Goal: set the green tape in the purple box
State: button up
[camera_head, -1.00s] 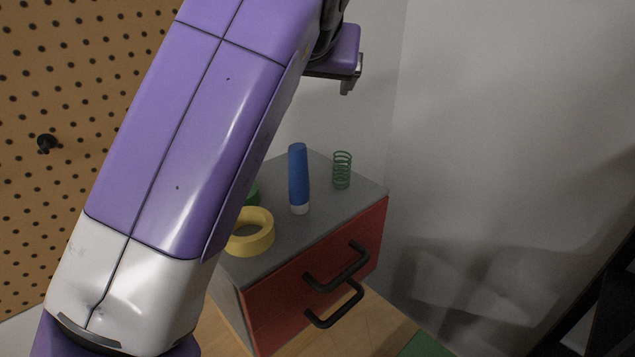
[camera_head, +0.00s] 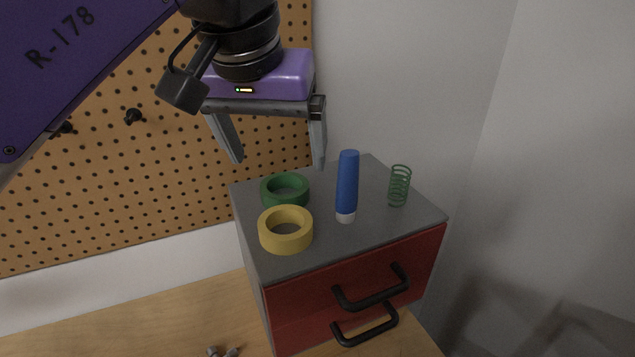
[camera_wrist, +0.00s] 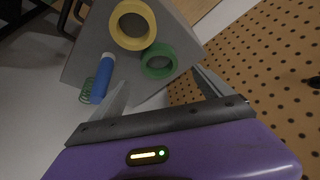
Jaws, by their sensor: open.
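The green tape (camera_head: 285,200) is a ring lying flat on the grey top of a small drawer cabinet in the head view, behind a yellow tape ring (camera_head: 286,248). My gripper (camera_head: 281,166) is open and empty, pointing down above the back of the cabinet top, with its fingers spread. In the wrist view the green tape (camera_wrist: 158,72) lies beyond the open fingers, beside the yellow tape (camera_wrist: 149,38). No purple box is seen in either view.
The cabinet (camera_head: 340,247) has red drawers with black handles. A pegboard (camera_head: 150,190) rises behind; a white wall stands at right.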

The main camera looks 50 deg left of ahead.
aim_at(283, 180)
jog(key=shift+p+x, duration=0.8)
jog(key=shift+x, duration=2.5)
jog(key=shift+s+d, duration=0.15)
jog(key=shift+c, duration=0.4)
jog(key=c, duration=1.5)
notch_tip(283, 180, up, 10)
jog(key=p, duration=0.8)
